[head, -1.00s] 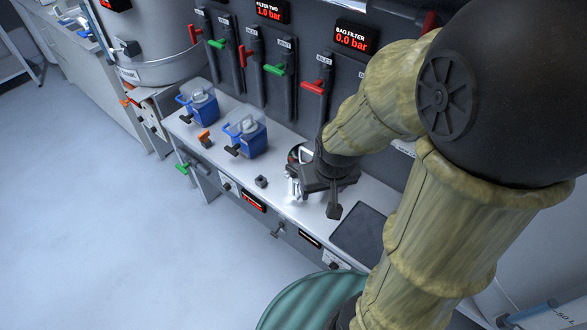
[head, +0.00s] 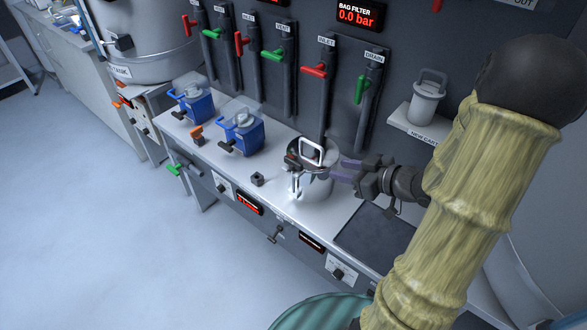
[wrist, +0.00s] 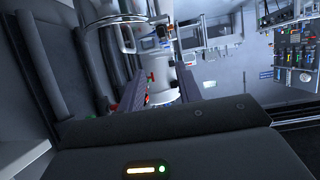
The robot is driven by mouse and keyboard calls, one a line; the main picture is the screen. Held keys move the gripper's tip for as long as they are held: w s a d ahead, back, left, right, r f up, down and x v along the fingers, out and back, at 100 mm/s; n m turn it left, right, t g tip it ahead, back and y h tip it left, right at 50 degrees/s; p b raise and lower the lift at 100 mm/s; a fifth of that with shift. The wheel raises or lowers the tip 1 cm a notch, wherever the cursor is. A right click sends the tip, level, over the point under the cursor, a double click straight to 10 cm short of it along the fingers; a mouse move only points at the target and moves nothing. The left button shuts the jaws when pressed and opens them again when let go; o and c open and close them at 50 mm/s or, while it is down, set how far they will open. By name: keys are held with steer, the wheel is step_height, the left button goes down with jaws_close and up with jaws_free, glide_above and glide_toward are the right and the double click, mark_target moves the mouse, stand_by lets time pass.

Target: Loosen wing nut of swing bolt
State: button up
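A shiny metal pot (head: 318,184) with a lid and a square loop handle (head: 312,152) stands on the bench. A small upright metal fitting, possibly the swing bolt (head: 296,183), shows on its front left side; I cannot make out the wing nut separately. My gripper (head: 338,169) points left at the pot's right side, close to the lid; I cannot tell whether it touches. Its two purple-grey fingers are spread with nothing visibly held. In the wrist view the gripper (wrist: 160,84) also shows a gap between its fingers, and a metal loop crosses the top left.
Red and green valve handles (head: 313,70) line the wall behind. A shelf (head: 415,128) holds a light canister.

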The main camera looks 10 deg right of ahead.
mark_target(294, 161)
steer(key=shift+s+a, duration=0.15)
steer(key=shift+s, duration=0.05)
steer(key=b+x, duration=0.1)
steer(key=x, duration=1.6)
steer(key=shift+w+a+b, duration=0.15)
steer(key=shift+a+b, duration=0.05)
steer(key=shift+b, duration=0.1)
steer(key=shift+r, duration=0.1)
steer(key=shift+c, duration=0.4)
jaws_close()
